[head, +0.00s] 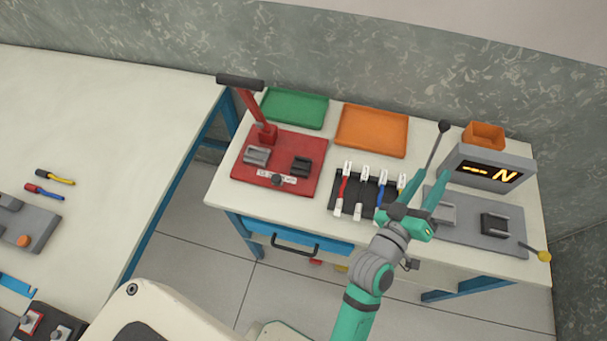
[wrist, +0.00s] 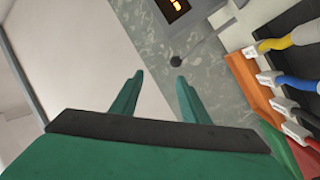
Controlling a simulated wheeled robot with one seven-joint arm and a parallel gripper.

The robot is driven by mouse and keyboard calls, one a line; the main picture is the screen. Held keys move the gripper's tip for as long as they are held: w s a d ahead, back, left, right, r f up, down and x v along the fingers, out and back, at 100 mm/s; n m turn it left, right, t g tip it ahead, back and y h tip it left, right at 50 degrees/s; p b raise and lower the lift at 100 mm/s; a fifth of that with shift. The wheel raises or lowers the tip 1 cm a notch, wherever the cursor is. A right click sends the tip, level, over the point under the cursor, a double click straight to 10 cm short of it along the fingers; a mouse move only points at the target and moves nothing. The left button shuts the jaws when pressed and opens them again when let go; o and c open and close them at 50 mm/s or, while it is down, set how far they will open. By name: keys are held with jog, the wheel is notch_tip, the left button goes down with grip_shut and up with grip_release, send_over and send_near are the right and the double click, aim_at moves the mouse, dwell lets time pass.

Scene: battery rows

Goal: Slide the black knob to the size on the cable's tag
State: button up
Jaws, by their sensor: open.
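The black knob (head: 277,180) sits at a white marked strip (head: 290,180) on the front of the red press base (head: 310,146). The strip's marks are too small to read. Several cables with white tags lie side by side on a black rack (head: 338,205): a red one (head: 343,188) at the left, a blue one (head: 381,193) further right. In the wrist view the yellow cable (wrist: 302,36) and blue cable (wrist: 296,84) show at the right; their tag text is not legible. My gripper (wrist: 159,76) is open and empty, above the table right of the rack.
A grey device with a lit display (head: 492,172) and a grey plate (head: 485,236) stand at the right, with a black-tipped lever (head: 444,127). A green tray (head: 295,108) and orange tray (head: 372,131) lie at the back. The press's red lever (head: 252,105) stands tall.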

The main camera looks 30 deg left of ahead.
jog(key=w+d+r+m+g+h, duration=0.1)
jog(key=w+r+m+g+h, duration=0.1)
jog(key=w+r+m+h, duration=0.6)
jog(key=g+y, duration=1.1)
jog(key=g, duration=0.6)
send_near(276, 177)
jog(key=shift+s, duration=0.2)
notch_tip(276, 177, down, 10)
jog(key=shift+d+f, duration=0.1)
jog(key=shift+f, duration=0.1)
